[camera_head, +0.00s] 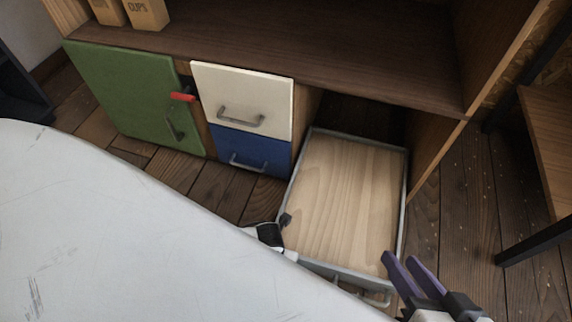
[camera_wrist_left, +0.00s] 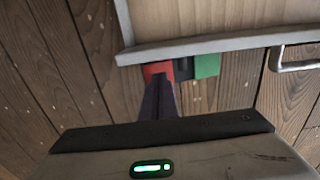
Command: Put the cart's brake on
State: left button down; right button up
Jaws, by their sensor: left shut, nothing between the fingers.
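The cart (camera_head: 404,190) is a low bed with a pale wooden floor and a grey rim, partly under the counter. Its grey rim (camera_wrist_left: 215,46) and a handle (camera_wrist_left: 274,59) show in the left wrist view. Below that rim sits the brake pedal, with a red part (camera_wrist_left: 158,68) on the left, a dark middle and a green part (camera_wrist_left: 207,66) on the right. My left gripper (camera_wrist_left: 156,84) is shut and empty, its tips over the red part; I cannot tell whether they touch. My right gripper (camera_head: 402,257) is open and empty by the cart's front right corner.
Left of the cart stand a green door (camera_head: 130,95), a white drawer front (camera_head: 240,98) and a blue one (camera_head: 265,152). A red piece (camera_head: 181,97) sticks out beside the green door. A table leg (camera_head: 530,247) stands at right.

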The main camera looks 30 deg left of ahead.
pick_arm(q)
jog(key=shift+f, duration=0.55)
pick_arm(e)
jog(key=shift+f, duration=0.25)
dwell(0.5)
pick_arm(q)
jog(key=shift+f+b, duration=0.45)
jog(key=shift+b, duration=0.05)
jog(key=shift+f, duration=0.1)
pick_arm(e)
jog(key=shift+a+r, duration=0.1)
jog(key=shift+r, duration=0.1)
